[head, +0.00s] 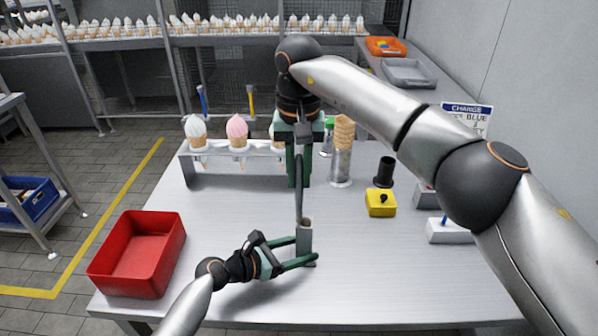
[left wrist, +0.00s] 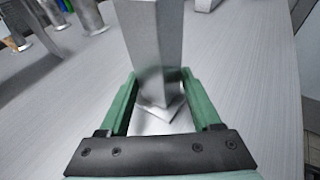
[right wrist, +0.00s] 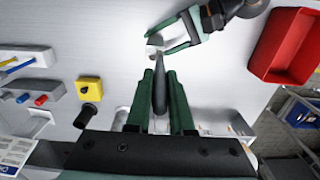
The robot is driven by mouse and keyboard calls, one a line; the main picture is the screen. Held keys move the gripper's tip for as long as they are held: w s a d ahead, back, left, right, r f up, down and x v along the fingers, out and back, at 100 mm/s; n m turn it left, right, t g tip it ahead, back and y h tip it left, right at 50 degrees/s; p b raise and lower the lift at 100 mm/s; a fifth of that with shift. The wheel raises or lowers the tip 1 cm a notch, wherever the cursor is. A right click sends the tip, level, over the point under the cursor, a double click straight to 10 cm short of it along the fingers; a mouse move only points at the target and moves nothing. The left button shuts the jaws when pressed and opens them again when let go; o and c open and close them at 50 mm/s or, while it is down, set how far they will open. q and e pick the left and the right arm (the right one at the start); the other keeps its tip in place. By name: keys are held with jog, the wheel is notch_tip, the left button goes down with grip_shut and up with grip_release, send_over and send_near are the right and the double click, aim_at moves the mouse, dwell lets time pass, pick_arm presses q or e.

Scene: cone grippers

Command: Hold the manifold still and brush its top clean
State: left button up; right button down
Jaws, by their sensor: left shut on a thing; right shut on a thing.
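The manifold (head: 304,243) is a grey square metal block standing upright on the table; its shaft also shows in the left wrist view (left wrist: 155,50). My left gripper (head: 312,259) is shut on it low down, with a green finger on each side (left wrist: 158,88). My right gripper (head: 298,184) points down above the manifold and is shut on the brush (head: 299,203). The brush's dark grey handle shows between the fingers in the right wrist view (right wrist: 160,95). Its lower end is at the manifold's top; I cannot tell whether the bristles touch.
A red bin (head: 138,270) stands at the table's left front. A rack of ice-cream cones (head: 215,150) is at the back left. Stacked cones in a steel cup (head: 341,165), a black cup (head: 385,172) and a yellow switch box (head: 380,204) stand right. The front right table is clear.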

jog(key=shift+f, duration=0.45)
jog(key=shift+d, duration=0.15)
jog(key=shift+d+r, duration=0.15)
jog(key=shift+d, duration=0.8)
jog(key=shift+a, duration=1.15)
jog(key=shift+d, duration=0.1)
jog(key=shift+d, duration=1.05)
